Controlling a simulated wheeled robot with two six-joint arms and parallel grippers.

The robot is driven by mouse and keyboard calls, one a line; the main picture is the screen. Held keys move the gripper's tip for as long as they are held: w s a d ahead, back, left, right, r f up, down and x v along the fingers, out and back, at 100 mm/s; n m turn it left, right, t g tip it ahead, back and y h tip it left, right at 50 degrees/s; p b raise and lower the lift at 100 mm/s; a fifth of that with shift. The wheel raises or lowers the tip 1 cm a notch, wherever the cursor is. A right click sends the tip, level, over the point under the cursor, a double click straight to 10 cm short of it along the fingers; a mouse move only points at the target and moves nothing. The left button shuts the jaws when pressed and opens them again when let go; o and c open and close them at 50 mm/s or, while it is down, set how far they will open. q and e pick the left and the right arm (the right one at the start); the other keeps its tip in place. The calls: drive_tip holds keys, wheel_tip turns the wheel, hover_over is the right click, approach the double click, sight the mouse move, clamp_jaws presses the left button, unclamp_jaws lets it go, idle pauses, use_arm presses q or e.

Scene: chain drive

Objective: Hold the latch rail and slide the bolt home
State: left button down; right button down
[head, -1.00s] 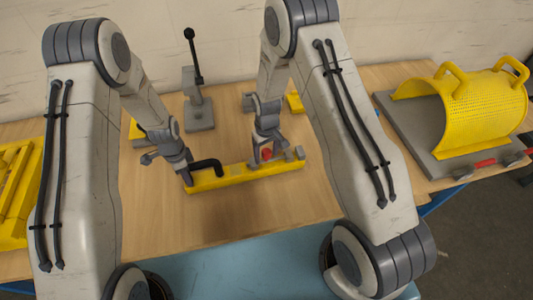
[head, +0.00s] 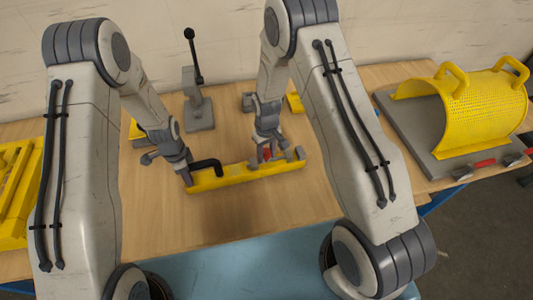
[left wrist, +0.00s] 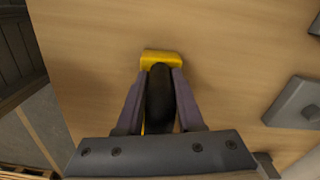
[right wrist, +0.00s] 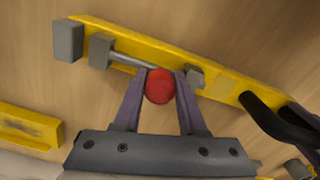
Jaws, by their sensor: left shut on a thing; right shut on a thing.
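The yellow latch rail (head: 235,175) lies on the wooden table, with a black handle (head: 208,164) at its left end. My left gripper (head: 186,171) is shut on this handle, which shows dark between the fingers in the left wrist view (left wrist: 160,100). The bolt is a grey rod (right wrist: 132,62) with a red knob (right wrist: 159,86). My right gripper (right wrist: 160,88) is shut on the red knob. The rod runs to a grey guide block (right wrist: 100,51). A gap separates that block from the grey end block (right wrist: 68,40), and no rod shows in it.
A grey lever stand (head: 198,110) stands behind the rail. A yellow perforated guard (head: 475,108) sits on a grey plate at the right. A yellow part (head: 20,190) lies at the far left. The table in front of the rail is clear.

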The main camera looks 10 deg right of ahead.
idle(0.9)
drive_tip(key=d, duration=0.5)
drive_tip(key=shift+w, duration=0.1)
use_arm(q)
drive_tip(key=shift+a, duration=0.1)
use_arm(e)
drive_tip(key=shift+c, duration=2.3)
unclamp_jaws()
drive_tip(key=shift+r, duration=0.1)
drive_tip(key=shift+r, duration=0.3)
wheel_tip(320, 180, up, 11)
drive_tip(key=shift+r, duration=0.15)
